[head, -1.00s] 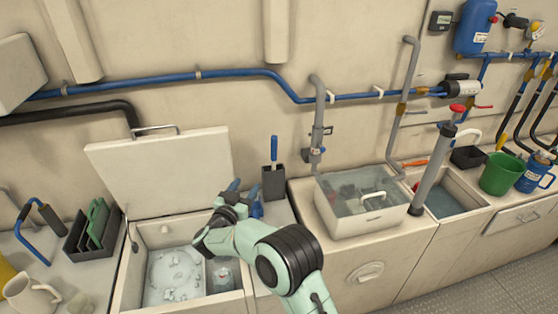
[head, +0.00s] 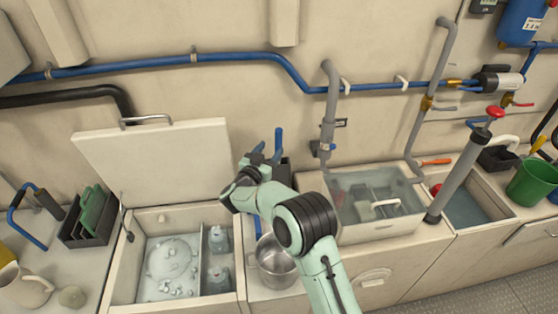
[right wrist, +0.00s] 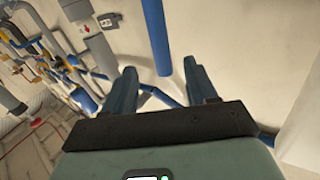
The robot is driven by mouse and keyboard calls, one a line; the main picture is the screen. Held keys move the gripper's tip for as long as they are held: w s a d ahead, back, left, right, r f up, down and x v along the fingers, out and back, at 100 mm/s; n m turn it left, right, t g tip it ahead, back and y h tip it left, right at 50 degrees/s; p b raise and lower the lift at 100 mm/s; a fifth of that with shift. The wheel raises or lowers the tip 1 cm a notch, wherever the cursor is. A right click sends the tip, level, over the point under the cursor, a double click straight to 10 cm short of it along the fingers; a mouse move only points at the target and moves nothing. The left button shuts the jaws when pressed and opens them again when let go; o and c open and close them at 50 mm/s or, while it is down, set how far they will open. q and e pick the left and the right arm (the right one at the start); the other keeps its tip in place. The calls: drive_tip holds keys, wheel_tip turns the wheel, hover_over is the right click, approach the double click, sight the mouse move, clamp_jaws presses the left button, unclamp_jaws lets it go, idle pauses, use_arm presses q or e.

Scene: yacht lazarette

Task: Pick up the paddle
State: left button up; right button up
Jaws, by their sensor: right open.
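A blue upright handle (head: 279,140), which I take to be the paddle, stands in a dark holder (head: 286,172) on the counter against the back wall. Its lower part is hidden in the holder and behind my gripper. My right gripper (head: 265,154) is open, just left of and close to the handle. In the right wrist view, a thick blue rod (right wrist: 156,40), likely this handle, lies beyond the gap between the open fingers (right wrist: 164,88). I see no contact. My left gripper is not in view.
An open-lidded bin (head: 170,215) with ice is at the left. A steel pot (head: 272,262) stands in front of the holder. A clear-lidded sink (head: 375,200) and a grey pump tube (head: 465,165) are at the right. Blue pipe (head: 240,58) runs along the wall.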

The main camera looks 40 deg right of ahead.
sight(277, 140)
drive_tip(key=x, duration=0.4)
drive_tip(key=shift+w+d+p, duration=0.2)
drive_tip(key=shift+d+p, duration=0.1)
drive_tip(key=shift+p, duration=0.1)
drive_tip(key=shift+w+d+r, duration=0.1)
drive_tip(key=shift+d, duration=0.15)
drive_tip(key=p+x, duration=0.2)
drive_tip(key=x, duration=0.2)
drive_tip(key=shift+w+d, duration=0.2)
drive_tip(key=shift+w, duration=0.1)
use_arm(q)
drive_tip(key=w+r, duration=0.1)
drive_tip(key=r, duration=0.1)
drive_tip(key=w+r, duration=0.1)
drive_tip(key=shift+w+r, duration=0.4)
use_arm(e)
drive_tip(key=shift+s, duration=0.1)
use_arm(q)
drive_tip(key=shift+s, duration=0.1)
use_arm(e)
drive_tip(key=shift+s, duration=0.1)
drive_tip(key=c, duration=1.1)
drive_tip(key=shift+o, duration=0.2)
